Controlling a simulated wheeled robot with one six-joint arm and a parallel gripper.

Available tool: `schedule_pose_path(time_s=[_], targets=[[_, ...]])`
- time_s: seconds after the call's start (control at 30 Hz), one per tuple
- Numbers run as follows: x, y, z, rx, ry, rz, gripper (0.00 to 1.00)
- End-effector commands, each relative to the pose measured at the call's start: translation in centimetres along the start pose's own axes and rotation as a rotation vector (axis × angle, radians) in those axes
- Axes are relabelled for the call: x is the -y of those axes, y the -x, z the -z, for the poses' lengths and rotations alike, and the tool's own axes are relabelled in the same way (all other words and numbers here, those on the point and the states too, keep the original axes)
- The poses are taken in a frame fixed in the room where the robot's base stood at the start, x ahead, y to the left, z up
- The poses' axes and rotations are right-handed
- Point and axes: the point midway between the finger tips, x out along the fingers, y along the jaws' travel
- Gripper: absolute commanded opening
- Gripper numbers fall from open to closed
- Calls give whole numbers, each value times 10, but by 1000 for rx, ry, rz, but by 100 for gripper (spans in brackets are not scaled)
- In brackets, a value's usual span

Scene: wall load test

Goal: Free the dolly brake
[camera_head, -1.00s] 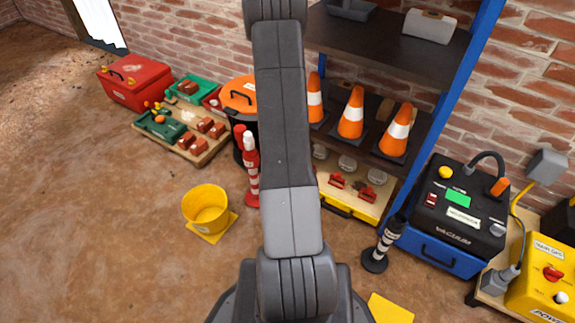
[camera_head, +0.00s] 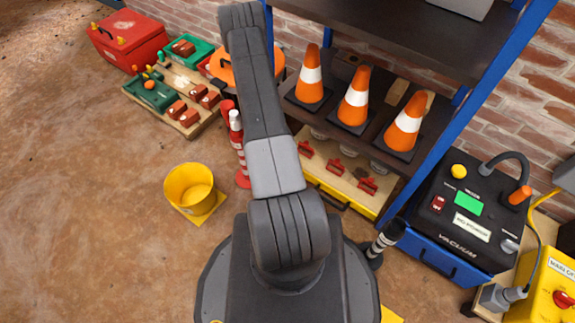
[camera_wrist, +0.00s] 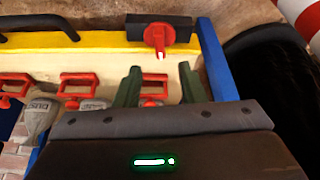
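In the wrist view a red lever (camera_wrist: 160,37) with a round hub and a pale tip is fixed to a dark block (camera_wrist: 130,28) on the yellow front edge of a low wooden-topped platform (camera_wrist: 105,62). It looks like the dolly brake, but I cannot be sure. My gripper (camera_wrist: 159,72) has two dark green fingers, apart, with nothing between them. The lever's tip shows just beyond the gap; I cannot tell whether they touch. In the head view the yellow-edged platform (camera_head: 338,203) sits under the shelf, and my gripper is hidden.
Several red clamp-like handles (camera_wrist: 78,85) and grey weights (camera_wrist: 40,115) are on the platform. A blue post (camera_wrist: 216,58) stands close beside my gripper. Traffic cones (camera_head: 353,98) fill the shelf above.

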Motion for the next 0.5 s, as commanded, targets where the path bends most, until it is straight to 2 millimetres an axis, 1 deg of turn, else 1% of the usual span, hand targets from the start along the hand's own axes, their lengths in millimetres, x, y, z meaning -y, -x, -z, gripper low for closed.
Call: schedule_pose_path(time_s=[0.03, 0.2, 0.3, 0.4, 0.5], targets=[[-1, -16, -2, 1, -1, -1, 36], [0, -49, -1, 0, -2, -1, 36], [0, -64, -1, 0, -2, 0, 36], [0, -75, -1, 1, -1, 0, 36], [0, -80, 0, 1, 0, 0, 36]])
